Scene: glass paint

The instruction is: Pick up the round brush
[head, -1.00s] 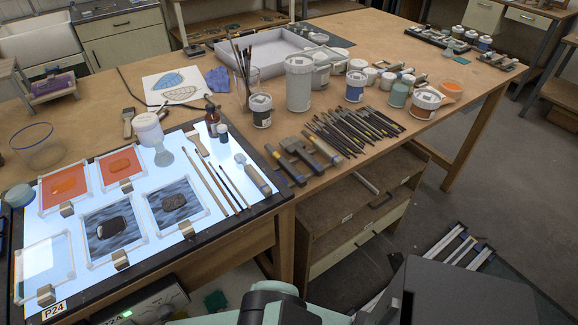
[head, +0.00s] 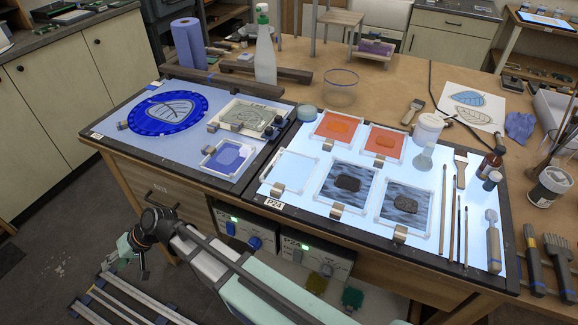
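Several slim brushes lie on the lit panel (head: 345,228) at the right. One long thin brush (head: 443,215) lies on the left of the group, with two shorter thin ones (head: 458,230) (head: 466,235) beside it. A wide flat brush (head: 461,171) lies just above them. I cannot tell which thin one is the round brush. My arm reaches to the lower left, in front of the bench. What looks like my gripper (head: 141,262) is at its far end, small and dark, well away from the brushes. Its fingers are too unclear to tell open from shut.

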